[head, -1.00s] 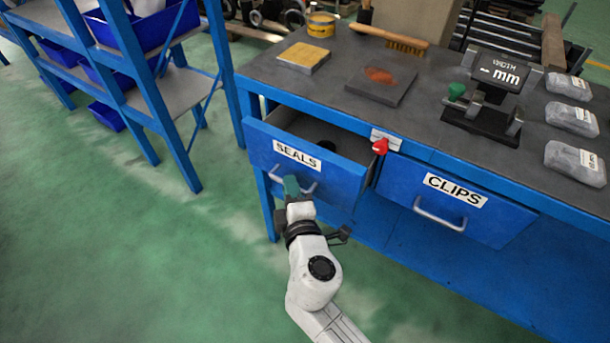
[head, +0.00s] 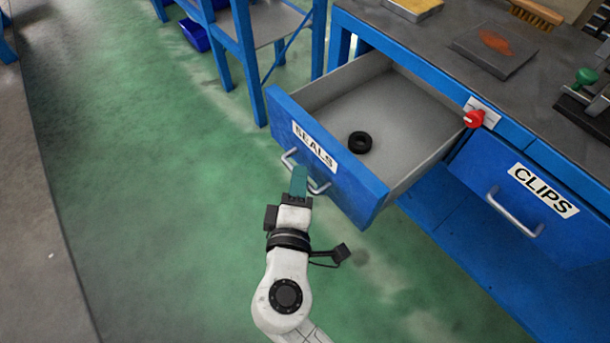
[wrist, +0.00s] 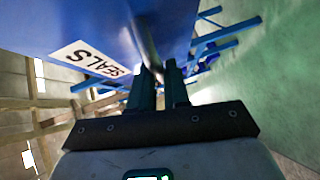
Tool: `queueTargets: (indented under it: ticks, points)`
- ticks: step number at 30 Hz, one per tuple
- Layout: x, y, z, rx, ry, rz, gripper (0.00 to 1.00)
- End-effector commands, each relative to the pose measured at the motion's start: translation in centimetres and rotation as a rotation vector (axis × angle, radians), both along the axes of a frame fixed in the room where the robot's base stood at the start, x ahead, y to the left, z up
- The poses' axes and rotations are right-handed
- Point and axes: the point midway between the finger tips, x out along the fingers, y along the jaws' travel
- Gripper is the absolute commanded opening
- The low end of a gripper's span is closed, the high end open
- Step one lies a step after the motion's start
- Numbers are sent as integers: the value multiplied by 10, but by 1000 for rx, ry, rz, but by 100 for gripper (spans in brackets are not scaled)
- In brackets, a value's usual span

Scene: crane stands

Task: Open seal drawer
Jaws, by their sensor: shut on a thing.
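The seal drawer (head: 345,185) is a blue-fronted drawer with a "SEALS" label, pulled well out from the bench in the head view. Its grey inside shows, with one black ring seal (head: 360,142) lying on the floor of it. My gripper (head: 299,180) is at the drawer's front, its green fingers shut on the metal bar handle (head: 321,188). In the wrist view the fingers (wrist: 160,85) close around the handle (wrist: 148,45) below the blue drawer front (wrist: 90,25). The exact finger contact is partly hidden.
A red knob (head: 474,119) sits on the bench edge right of the open drawer. The clips drawer (head: 530,205) beside it is closed. A blue shelf rack (head: 243,50) stands behind at left. Green floor is clear left of my arm.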

Motion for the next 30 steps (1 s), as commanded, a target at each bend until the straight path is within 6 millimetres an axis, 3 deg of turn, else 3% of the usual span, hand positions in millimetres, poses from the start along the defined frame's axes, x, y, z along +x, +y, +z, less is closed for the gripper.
queueTargets:
  ticks: [8,9,15,24,30]
  points:
    - [0,0,-2,-1,3,0,0]
    - [0,0,-2,-1,3,0,20]
    - [0,0,-1,0,2,-1,38]
    - [-3,1,0,0,1,1,38]
    - [-30,4,3,0,3,3,38]
